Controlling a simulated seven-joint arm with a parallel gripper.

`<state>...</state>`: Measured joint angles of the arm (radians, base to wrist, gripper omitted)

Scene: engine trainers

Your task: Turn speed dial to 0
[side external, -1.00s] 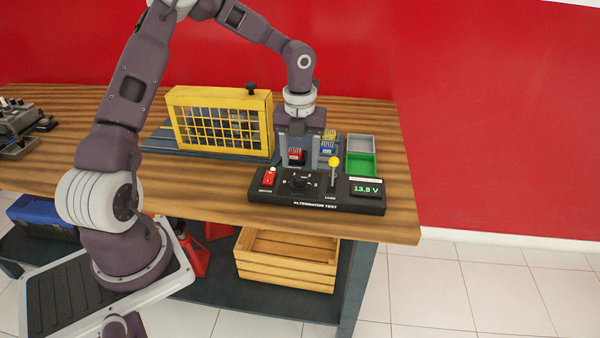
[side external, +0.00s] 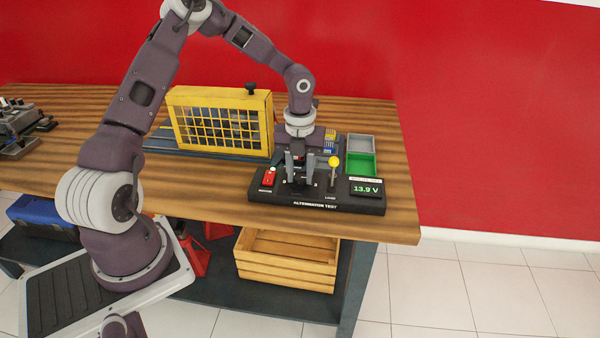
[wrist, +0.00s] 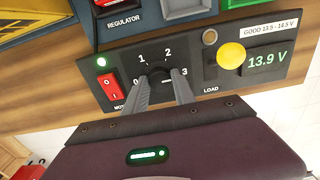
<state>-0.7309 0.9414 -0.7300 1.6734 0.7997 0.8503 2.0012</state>
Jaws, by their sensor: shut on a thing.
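The speed dial (wrist: 158,72) is a black knob on the black alternator test panel (side external: 340,206). In the side view my gripper (side external: 300,178) reaches down onto the panel and hides most of the dial.
The red motor switch (wrist: 112,86) with a green light is left of the dial. The yellow-knobbed load lever (side external: 334,163) stands close on the right, before the 13.9 V display (side external: 366,189). A yellow cage (side external: 220,93) and a green bin (side external: 361,164) stand behind.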

